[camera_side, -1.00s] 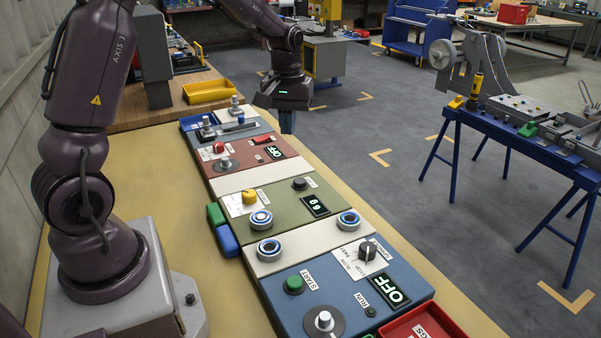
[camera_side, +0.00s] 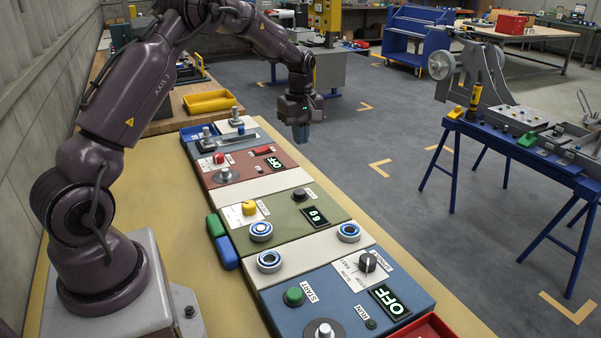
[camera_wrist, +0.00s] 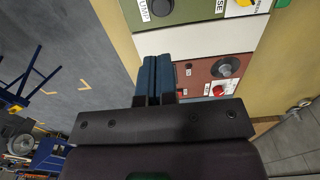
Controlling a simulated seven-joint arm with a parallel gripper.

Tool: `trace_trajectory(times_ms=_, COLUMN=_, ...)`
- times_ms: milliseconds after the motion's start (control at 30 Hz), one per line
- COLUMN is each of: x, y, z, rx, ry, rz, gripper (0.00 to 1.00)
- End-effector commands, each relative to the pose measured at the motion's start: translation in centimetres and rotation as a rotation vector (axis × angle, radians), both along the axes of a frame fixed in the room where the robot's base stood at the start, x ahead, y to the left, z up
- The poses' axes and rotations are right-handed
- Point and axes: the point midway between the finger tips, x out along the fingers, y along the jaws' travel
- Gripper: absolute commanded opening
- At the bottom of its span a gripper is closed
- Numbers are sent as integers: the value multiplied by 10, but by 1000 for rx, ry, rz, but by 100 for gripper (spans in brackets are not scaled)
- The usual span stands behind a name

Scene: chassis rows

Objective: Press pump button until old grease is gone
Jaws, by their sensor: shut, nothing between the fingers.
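My gripper (camera_side: 301,132) hangs in the air on the far right side of the console row, beyond the red panel's OFF display. Its blue fingers are shut and empty, pointing down; they also show in the wrist view (camera_wrist: 156,75). The black pump button (camera_wrist: 163,8) is at the top edge of the wrist view, beside a partly cut-off "PUMP" label. It also shows in the side view (camera_side: 299,194) on the green panel (camera_side: 282,215), nearer the camera than my gripper and apart from it. A digit display (camera_side: 317,216) beside it seems to read 69. I cannot make out any grease.
The green panel also has a yellow knob (camera_side: 249,208). Blue-ringed parts (camera_side: 261,231) stand on the pale strip. The red panel (camera_side: 245,170) has a grey round button, a red knob and a red switch. A blue panel (camera_side: 340,300) with START is nearest.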

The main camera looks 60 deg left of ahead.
Motion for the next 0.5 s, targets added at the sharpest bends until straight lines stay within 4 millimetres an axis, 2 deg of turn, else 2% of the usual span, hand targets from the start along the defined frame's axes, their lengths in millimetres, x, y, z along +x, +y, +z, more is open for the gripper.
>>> trace_trajectory(times_ms=167, x=-1, y=0, z=-23, rx=-3, ry=5, rz=0, gripper=0)
trace_trajectory(times_ms=500, x=-1, y=0, z=-96, rx=-3, ry=5, rz=-1, gripper=0)
